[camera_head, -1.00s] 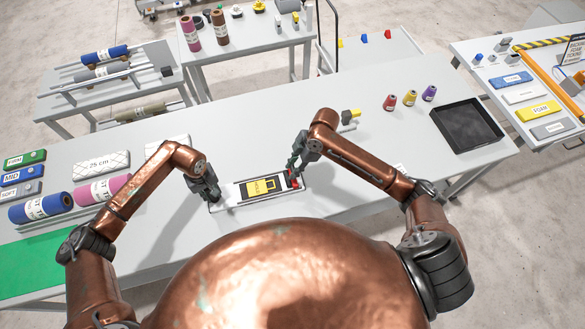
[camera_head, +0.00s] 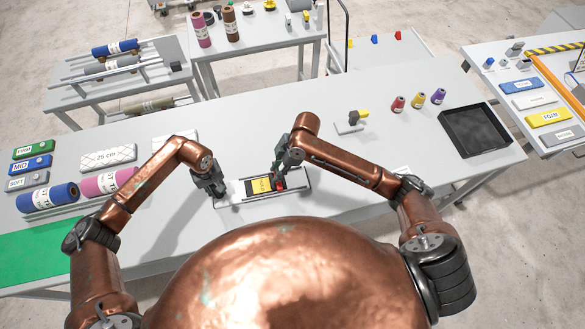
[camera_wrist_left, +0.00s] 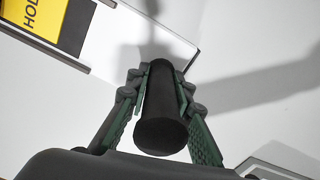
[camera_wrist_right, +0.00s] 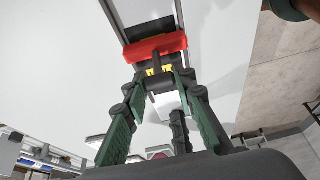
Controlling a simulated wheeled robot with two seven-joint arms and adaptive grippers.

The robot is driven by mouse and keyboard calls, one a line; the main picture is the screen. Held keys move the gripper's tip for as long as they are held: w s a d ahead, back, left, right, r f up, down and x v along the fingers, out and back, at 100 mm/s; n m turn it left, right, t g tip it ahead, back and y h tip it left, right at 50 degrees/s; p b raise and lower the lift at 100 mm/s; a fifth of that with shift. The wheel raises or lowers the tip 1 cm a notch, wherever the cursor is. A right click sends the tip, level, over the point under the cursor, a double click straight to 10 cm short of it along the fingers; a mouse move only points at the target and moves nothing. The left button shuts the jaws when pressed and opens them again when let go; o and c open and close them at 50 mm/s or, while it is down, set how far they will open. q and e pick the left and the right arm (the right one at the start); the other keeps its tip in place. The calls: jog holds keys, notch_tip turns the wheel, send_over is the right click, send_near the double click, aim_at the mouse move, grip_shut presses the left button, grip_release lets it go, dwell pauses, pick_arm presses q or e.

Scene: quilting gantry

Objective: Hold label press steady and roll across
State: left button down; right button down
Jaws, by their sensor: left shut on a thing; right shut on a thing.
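The label press (camera_head: 299,181) is a pale flat frame with side rails on the white table. A yellow label (camera_head: 258,185) on a black plate lies in it; the left wrist view shows part of the label (camera_wrist_left: 31,17), reading "HOL". My left gripper (camera_head: 217,190) is shut on a black cylindrical handle (camera_wrist_left: 162,120) at the press's left end. My right gripper (camera_head: 280,170) is shut on the small dark grip of the red roller (camera_wrist_right: 155,47), which sits across the rails. The roller and gripper partly hide the label's right side in the head view.
A small stand with a yellow-and-black top (camera_head: 352,121) is behind the press. Colored spools (camera_head: 418,101) and a black tray (camera_head: 475,130) are at the right. Fabric rolls (camera_head: 48,198) and a "25 cm" pad (camera_head: 108,157) are at the left.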

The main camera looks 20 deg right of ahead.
pick_arm(q)
jog(key=shift+a+f, duration=0.15)
jog(key=shift+f, duration=0.05)
pick_arm(e)
jog(key=a, duration=0.7)
jog(key=shift+w+a, duration=0.1)
jog(key=shift+a, duration=0.05)
pick_arm(q)
jog(key=shift+s, duration=0.1)
pick_arm(e)
jog(key=shift+a, duration=0.2)
jog(key=c, duration=1.6)
grip_release()
jog(key=shift+d, duration=0.1)
jog(key=shift+d+r, duration=0.15)
jog(key=shift+r, duration=0.25)
jog(key=v, duration=1.1)
jog(key=shift+r, duration=0.15)
